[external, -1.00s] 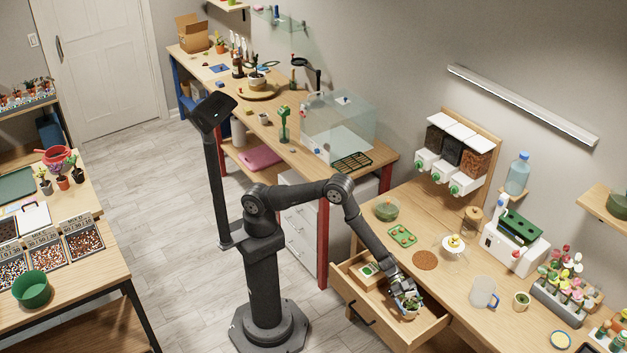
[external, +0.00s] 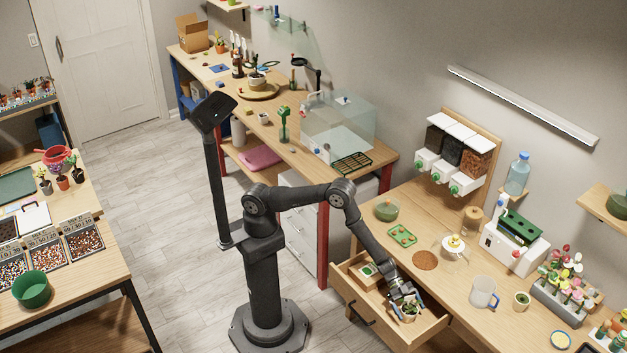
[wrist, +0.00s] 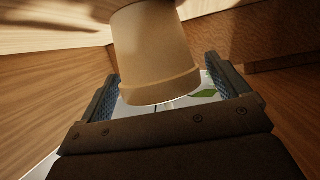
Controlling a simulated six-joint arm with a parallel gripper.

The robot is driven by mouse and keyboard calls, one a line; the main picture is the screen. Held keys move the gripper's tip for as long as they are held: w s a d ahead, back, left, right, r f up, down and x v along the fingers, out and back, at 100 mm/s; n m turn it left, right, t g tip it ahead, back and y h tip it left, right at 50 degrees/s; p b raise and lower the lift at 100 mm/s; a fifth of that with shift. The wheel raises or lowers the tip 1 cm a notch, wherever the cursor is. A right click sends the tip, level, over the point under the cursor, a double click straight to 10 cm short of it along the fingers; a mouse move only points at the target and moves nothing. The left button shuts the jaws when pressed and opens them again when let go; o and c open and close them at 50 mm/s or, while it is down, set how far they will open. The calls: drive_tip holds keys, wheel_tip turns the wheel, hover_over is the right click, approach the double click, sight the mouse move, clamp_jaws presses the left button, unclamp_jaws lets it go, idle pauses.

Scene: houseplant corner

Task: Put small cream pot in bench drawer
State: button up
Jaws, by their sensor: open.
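The bench drawer (external: 437,323) is pulled open under the right-hand bench, and my gripper (external: 404,302) reaches down into it. In the wrist view, a small cream pot (wrist: 152,45) lies at my open gripper (wrist: 165,85), its thicker rim towards the palm. The fingers stand to either side of the rim with gaps, not pressed on it. A white thing with a green leaf print (wrist: 205,92) shows behind the rim. In the external view, the gripper partly covers the pot, so its exact rest on the drawer floor is hard to tell.
A wooden box with a green item (external: 366,271) fills the drawer's left back corner. The bench above holds a green tray (external: 402,236), a round brown mat (external: 425,260), a clear jug (external: 483,292) and a small potted plant (external: 521,300). Drawer walls are close around the gripper.

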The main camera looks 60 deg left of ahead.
drive_tip(key=v, duration=0.5)
drive_tip(key=shift+w+a+r, duration=0.1)
drive_tip(key=shift+a+r, duration=0.05)
drive_tip(key=shift+r, duration=0.2)
wheel_tip(320, 180, up, 6)
drive_tip(key=shift+r, duration=0.25)
drive_tip(key=f, duration=0.5)
drive_tip(key=d+f, duration=0.1)
drive_tip(key=f, duration=0.1)
drive_tip(key=shift+f, duration=0.3)
drive_tip(key=x, duration=0.4)
drive_tip(key=shift+s+d+f, duration=0.15)
drive_tip(key=shift+s+d, duration=0.05)
drive_tip(key=shift+d, duration=0.05)
wheel_tip(320, 180, up, 2)
drive_tip(key=shift+a+r, duration=0.1)
drive_tip(key=shift+a, duration=0.05)
drive_tip(key=shift+r, duration=0.35)
